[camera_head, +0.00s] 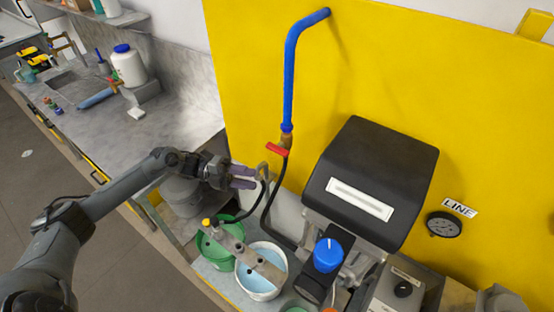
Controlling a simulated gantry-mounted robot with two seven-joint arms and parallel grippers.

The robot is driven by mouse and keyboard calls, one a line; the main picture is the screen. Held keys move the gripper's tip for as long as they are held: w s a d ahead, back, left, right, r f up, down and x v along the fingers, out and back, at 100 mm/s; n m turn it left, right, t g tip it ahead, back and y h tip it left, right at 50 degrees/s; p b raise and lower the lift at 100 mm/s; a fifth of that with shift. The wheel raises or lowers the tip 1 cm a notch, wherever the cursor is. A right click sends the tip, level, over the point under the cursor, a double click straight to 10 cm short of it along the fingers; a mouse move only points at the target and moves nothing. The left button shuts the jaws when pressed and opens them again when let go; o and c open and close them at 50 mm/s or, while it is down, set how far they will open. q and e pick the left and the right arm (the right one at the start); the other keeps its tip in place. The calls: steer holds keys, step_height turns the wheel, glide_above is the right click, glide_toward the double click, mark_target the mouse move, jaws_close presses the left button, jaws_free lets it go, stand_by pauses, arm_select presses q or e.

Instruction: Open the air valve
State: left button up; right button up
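The air valve is a brass fitting (287,141) with a red lever handle (277,149), at the lower end of a blue pipe (290,80) on the yellow panel. The red lever lies across the pipe line, sloping slightly. My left gripper (244,177) comes in from the left, with its two purple fingers apart and nothing visible between them. It is below and left of the red lever in the picture and appears apart from it. My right gripper is not in view.
A black-hooded machine (372,180) with a blue knob (327,254) stands right of the valve. A green bucket (214,254) and a white bucket (259,288) stand below. A black hose (272,207) hangs under the valve. A gauge (444,224) is at right.

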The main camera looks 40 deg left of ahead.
arm_select(q)
steer(key=m+y+b, duration=0.1)
steer(key=m+b, duration=0.1)
glide_toward(268, 148)
steer(key=d+f, duration=0.1)
steer(key=d, duration=0.1)
steer(key=shift+t, duration=0.3)
steer(key=p+x, duration=0.1)
steer(key=x, duration=0.2)
steer(key=p+x, duration=0.1)
steer(key=x, duration=0.2)
steer(key=r+p+x, duration=0.1)
steer(key=p+x, duration=0.1)
steer(key=x, duration=0.1)
steer(key=shift+w, duration=0.4)
steer(key=shift+x, duration=0.75)
steer(key=shift+f, duration=0.1)
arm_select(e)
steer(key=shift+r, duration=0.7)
arm_select(q)
jaws_close()
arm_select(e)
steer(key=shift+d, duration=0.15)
